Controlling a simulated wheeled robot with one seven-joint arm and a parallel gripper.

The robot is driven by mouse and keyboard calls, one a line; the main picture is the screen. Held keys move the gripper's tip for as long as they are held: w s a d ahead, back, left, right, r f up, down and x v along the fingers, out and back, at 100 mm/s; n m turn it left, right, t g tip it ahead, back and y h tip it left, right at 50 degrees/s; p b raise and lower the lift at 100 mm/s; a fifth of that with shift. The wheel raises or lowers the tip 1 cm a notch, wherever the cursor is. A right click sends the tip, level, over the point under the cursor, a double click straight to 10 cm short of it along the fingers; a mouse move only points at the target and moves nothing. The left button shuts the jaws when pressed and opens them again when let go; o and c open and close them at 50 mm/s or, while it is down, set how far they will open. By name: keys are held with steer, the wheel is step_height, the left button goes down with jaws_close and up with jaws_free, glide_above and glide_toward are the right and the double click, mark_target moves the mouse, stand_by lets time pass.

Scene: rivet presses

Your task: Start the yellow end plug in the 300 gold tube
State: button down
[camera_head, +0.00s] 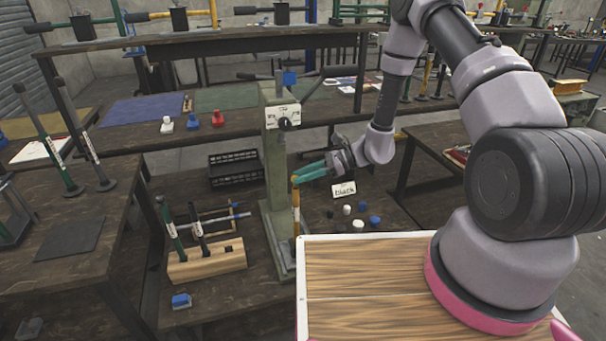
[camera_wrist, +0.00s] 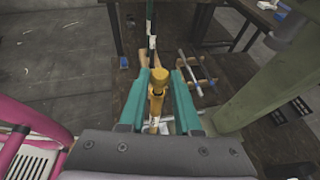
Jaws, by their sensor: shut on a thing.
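The yellow end plug (camera_wrist: 159,78) is between the teal fingers of my gripper (camera_wrist: 162,84) in the wrist view. My gripper (camera_head: 298,178) is shut on it beside the green press column in the head view. The slim gold tube (camera_head: 296,215) stands upright below the fingertips at the press base. It also shows under the plug in the wrist view (camera_wrist: 155,108), with a pale band lower down. The plug looks in line with the tube. I cannot tell whether it is inside the tube's mouth or only above it.
The green press (camera_head: 277,185) stands close to the left of the tube. A wooden block (camera_head: 205,263) with upright tools is at the left. A card reading "black" (camera_head: 343,190) stands at the right among small black, white and blue pieces. A black crate (camera_head: 233,168) lies behind.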

steer(key=shift+f, duration=0.7)
steer(key=c, duration=0.5)
jaws_free()
steer(key=v, duration=1)
steer(key=shift+d+r, duration=0.1)
steer(key=shift+d, duration=0.3)
